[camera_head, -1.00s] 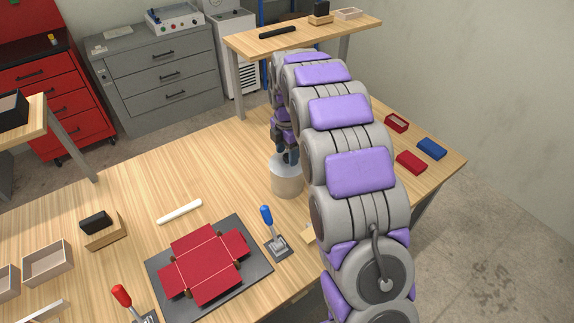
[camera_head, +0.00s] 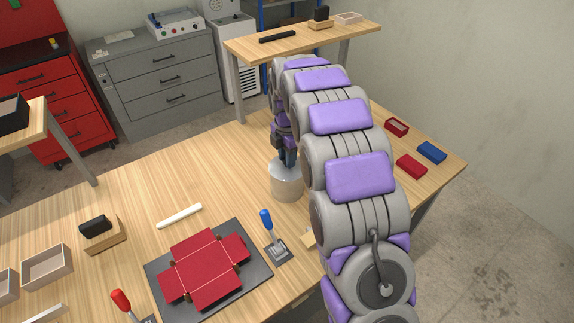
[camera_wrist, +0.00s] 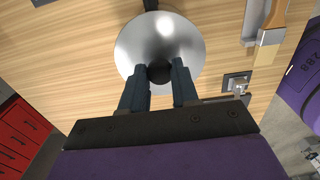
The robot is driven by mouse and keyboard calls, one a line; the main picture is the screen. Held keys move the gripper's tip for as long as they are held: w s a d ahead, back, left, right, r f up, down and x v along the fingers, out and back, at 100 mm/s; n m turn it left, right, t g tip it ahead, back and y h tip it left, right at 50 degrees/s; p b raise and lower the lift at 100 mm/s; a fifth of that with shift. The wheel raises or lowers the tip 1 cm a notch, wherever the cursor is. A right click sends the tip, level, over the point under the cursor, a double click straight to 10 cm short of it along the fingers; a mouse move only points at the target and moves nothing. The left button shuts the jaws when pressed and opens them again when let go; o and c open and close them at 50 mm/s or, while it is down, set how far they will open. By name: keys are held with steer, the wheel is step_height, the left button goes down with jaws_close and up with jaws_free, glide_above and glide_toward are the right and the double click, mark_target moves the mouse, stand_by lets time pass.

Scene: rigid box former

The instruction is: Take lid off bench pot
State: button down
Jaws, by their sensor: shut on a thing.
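The bench pot (camera_head: 287,186) is a pale grey cylinder standing on the wooden bench, partly hidden by my arm. Its lid (camera_wrist: 150,42) is a shiny silver disc with a dark round knob (camera_wrist: 160,73), seen from above in the wrist view. My gripper (camera_wrist: 160,72) is over the lid with its two dark fingers on either side of the knob, shut on it. In the head view my gripper (camera_head: 287,158) points down at the top of the pot. I cannot tell whether the lid touches the rim.
A red flat box blank (camera_head: 205,268) lies on a dark plate, with a blue-handled lever (camera_head: 267,222) beside it. A white rod (camera_head: 180,215) lies to the left. Red and blue boxes (camera_head: 411,167) sit at the right. Bare bench lies left of the pot.

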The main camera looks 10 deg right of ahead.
steer(key=shift+r+p, duration=0.8)
steer(key=shift+r, duration=1.1)
steer(key=s+a+r+p, duration=0.1)
steer(key=s+p, duration=0.1)
steer(key=s, duration=1.4)
steer(key=shift+a+p, duration=0.35)
steer(key=shift+p, duration=0.05)
